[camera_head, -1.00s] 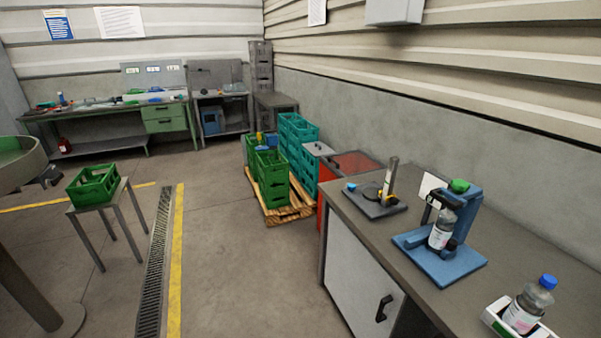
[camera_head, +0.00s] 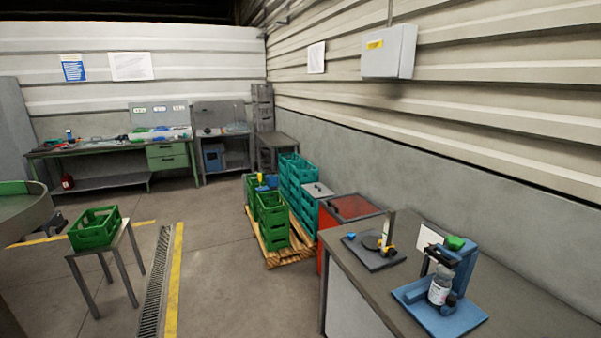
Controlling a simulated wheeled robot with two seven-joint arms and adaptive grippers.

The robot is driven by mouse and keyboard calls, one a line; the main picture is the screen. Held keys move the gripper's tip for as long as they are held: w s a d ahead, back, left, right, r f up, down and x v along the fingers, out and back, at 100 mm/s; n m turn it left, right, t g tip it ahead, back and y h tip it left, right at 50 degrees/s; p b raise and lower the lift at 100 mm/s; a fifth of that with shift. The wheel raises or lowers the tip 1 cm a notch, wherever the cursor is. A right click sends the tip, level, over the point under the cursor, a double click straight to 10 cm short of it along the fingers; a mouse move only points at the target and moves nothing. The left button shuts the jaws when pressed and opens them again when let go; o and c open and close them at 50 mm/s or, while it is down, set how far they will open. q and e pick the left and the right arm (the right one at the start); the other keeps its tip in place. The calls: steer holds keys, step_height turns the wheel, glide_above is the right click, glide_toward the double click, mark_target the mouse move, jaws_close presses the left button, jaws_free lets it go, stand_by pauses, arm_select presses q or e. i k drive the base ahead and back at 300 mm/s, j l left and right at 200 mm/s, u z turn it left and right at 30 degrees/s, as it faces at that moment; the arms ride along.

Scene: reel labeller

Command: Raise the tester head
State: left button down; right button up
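The blue tester (camera_head: 464,275) stands on the grey-topped bench at the lower right. It has a blue base plate, an upright column and a green knob (camera_head: 454,242) on top. A clear bottle with a white label (camera_head: 438,290) stands upright on its base, under the head. The view is too small to tell whether the head touches the bottle. Neither of my grippers shows in this view.
A dark fixture with an upright post (camera_head: 387,235) sits on the bench (camera_head: 345,265) left of the tester. A red-topped bin (camera_head: 352,207) and crates on a wooden pallet (camera_head: 287,252) stand beyond. A green crate (camera_head: 95,228) is on a small table at left. The floor between is open.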

mark_target(451, 260)
steer(key=i+j+z, duration=0.1)
steer(key=z, duration=0.3)
steer(key=i+j+z, duration=0.1)
steer(key=j+z, duration=0.15)
steer(key=z, duration=0.2)
steer(key=j+z, duration=0.2)
steer(key=z, duration=0.2)
